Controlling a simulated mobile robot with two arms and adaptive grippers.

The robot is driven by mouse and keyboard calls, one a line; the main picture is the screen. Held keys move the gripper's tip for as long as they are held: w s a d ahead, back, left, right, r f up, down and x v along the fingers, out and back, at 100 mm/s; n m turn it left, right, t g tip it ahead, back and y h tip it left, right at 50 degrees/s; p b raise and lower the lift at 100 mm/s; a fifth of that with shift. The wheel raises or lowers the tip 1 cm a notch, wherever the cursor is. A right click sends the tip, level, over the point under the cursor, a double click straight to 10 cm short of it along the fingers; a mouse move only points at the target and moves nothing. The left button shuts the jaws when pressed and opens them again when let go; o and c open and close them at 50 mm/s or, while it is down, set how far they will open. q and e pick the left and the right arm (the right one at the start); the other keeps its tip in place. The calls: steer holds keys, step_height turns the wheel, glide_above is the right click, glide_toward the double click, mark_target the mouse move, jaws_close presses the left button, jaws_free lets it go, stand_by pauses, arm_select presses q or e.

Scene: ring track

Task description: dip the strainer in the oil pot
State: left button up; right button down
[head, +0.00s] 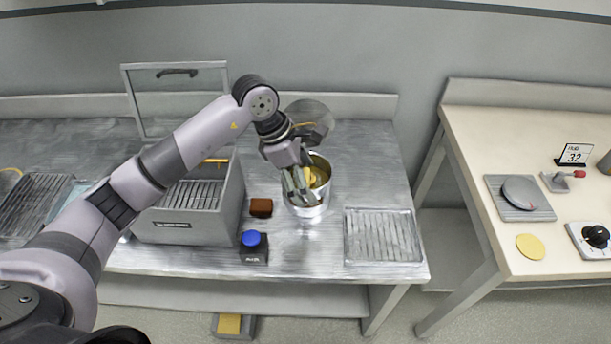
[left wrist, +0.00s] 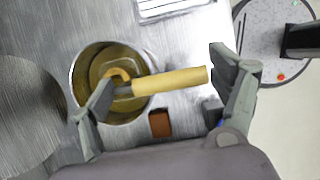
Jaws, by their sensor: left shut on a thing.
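The oil pot (head: 322,196) is a shiny metal pot with golden oil inside, on the steel counter. It also shows in the left wrist view (left wrist: 76,72). My left gripper (head: 300,192) is over the pot, pointing down, with its fingers at the rim. In the left wrist view (left wrist: 165,98) it is shut on the strainer, whose yellow handle (left wrist: 175,81) lies between the two fingers. The handle's inner end reaches over the pot opening. The strainer's bowl is hard to make out against the oil, so its depth cannot be told. My right gripper is not in view.
A grey fryer box (head: 190,222) with a raised clear panel (head: 150,105) stands left of the pot. A brown block (head: 261,208) and a blue-topped dark box (head: 254,255) are close by. A wire-rack tray (head: 383,250) lies to the right. A round disc (head: 318,112) is behind.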

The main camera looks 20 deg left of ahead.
arm_select(q)
steer(key=shift+f+b, duration=1.25)
steer(key=shift+f, duration=0.3)
steer(key=shift+r, duration=0.15)
steer(key=shift+r+p, duration=2.65)
steer(key=shift+r, duration=2.15)
steer(key=shift+r+p, duration=0.7)
steer(key=shift+r, duration=0.75)
